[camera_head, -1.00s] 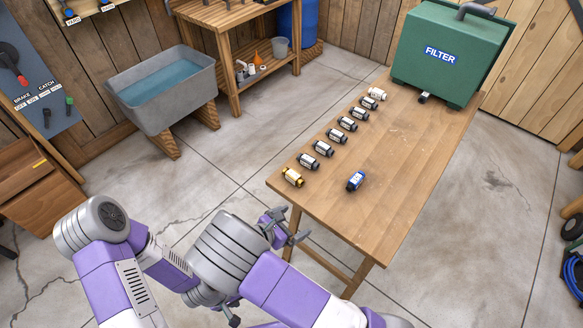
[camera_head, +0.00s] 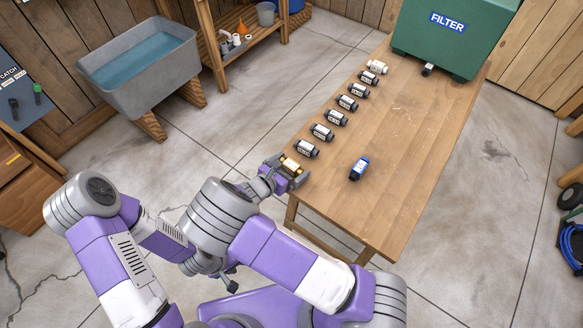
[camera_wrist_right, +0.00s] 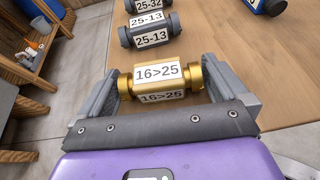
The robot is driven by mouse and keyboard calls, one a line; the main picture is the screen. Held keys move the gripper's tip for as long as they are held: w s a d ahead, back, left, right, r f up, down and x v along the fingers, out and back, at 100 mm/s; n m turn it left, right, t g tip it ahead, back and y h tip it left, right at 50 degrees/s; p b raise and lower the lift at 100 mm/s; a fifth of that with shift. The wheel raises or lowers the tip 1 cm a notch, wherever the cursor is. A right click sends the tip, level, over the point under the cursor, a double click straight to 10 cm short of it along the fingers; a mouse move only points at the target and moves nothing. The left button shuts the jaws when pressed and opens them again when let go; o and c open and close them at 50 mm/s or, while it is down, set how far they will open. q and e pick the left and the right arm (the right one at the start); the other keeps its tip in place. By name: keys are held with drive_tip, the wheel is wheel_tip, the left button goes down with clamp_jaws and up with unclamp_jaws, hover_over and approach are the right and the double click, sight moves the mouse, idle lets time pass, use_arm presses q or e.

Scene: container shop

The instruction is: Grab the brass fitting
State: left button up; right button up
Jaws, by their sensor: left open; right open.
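The brass fitting (camera_head: 291,166) lies at the near left corner of the wooden table, at the end of a row of fittings. It also shows in the right wrist view as a gold cylinder (camera_wrist_right: 194,74) with a white label reading 16>25. My right gripper (camera_head: 287,171) is open, with its fingers on either side of the fitting, close to both its ends. In the right wrist view the fingers (camera_wrist_right: 168,90) reach past its ends; I cannot tell whether they touch it. My left gripper (camera_head: 231,284) is mostly hidden behind my arms; only a dark part of it shows, low in the head view.
Several dark fittings (camera_head: 321,132) and a white one (camera_head: 377,67) run along the left side of the table (camera_head: 400,170). A blue fitting (camera_head: 359,168) lies to the right. The green filter box (camera_head: 450,45) stands at the back. The table's near right part is clear.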

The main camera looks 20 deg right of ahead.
drive_tip(key=shift+r, duration=0.1)
drive_tip(key=c, duration=0.7)
